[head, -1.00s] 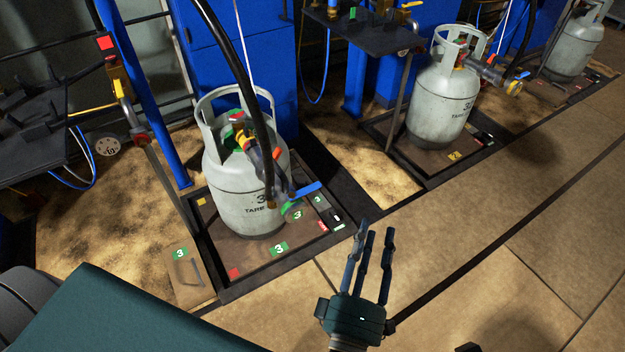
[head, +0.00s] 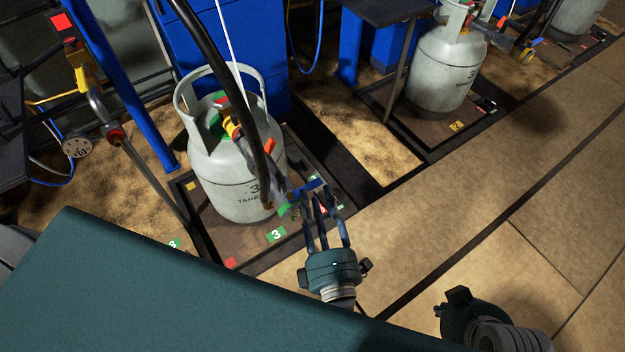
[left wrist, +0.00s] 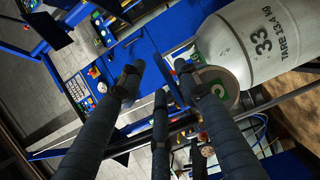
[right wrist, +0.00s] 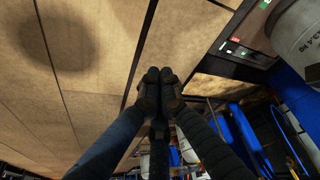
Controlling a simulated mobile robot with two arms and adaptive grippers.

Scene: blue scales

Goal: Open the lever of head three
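The filling head of station three (head: 283,190) sits at the front of the grey cylinder marked 3 (head: 235,175). Its blue lever (head: 311,186) points out to the right. My left gripper (head: 319,200) has its fingers up at the lever. The fingers are spread, and I cannot tell whether they touch it. My right gripper (head: 462,300) is low at the right, away from the cylinder. In the right wrist view its fingertips (right wrist: 160,78) meet with nothing between them.
Cylinder three stands on a scale platform (head: 205,228) with coloured number tags. A black hose (head: 225,75) comes down in front of the cylinder. A second grey cylinder (head: 440,75) stands at the back right. The tiled floor at the right (head: 500,190) is clear.

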